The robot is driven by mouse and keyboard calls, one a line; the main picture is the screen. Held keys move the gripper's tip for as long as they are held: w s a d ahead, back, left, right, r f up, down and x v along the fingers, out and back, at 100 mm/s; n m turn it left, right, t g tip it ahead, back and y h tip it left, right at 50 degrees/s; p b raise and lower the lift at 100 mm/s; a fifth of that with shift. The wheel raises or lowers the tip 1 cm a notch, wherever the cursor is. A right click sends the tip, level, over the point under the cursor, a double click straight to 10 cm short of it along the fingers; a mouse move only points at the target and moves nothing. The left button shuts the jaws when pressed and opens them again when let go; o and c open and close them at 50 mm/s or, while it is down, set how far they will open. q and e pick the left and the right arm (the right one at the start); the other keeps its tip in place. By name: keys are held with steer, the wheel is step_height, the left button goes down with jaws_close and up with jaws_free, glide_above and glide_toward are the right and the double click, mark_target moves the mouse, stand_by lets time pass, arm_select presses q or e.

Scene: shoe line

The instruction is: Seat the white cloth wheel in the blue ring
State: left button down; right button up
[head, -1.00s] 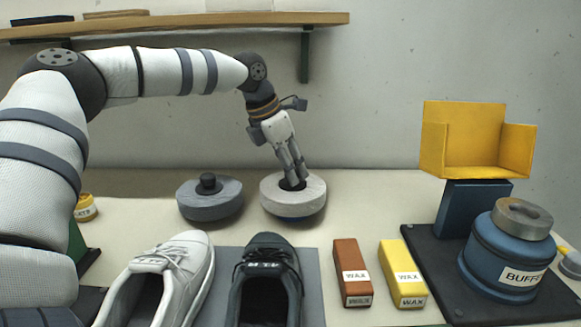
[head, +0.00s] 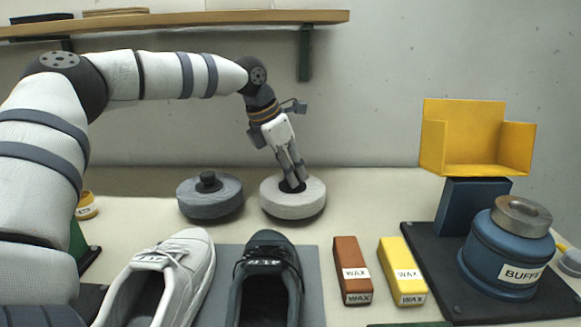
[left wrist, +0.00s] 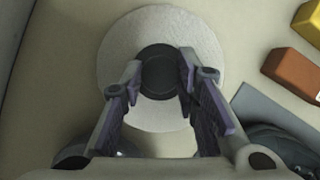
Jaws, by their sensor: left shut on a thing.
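The white cloth wheel (head: 303,207) lies flat at the middle of the table, with a dark round hub at its centre. It also fills the middle of the left wrist view (left wrist: 118,62). My left gripper (head: 292,183) reaches down from above and is shut on the wheel's dark hub; its fingers stand on either side of the hub in the left wrist view (left wrist: 160,78). No blue ring shows now; whatever lies under the wheel is hidden by it. My right gripper is not in view.
A grey wheel with a dark knob (head: 210,203) stands just left. A white shoe (head: 185,255) and a dark shoe (head: 264,285) are in front on a grey mat. A brown wax block (head: 351,265), yellow wax block (head: 402,265) and blue buffer machine (head: 505,255) stand to the right.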

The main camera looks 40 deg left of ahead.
arm_select(q)
steer(key=c, duration=1.5)
jaws_free()
steer(key=shift+v, duration=5.45)
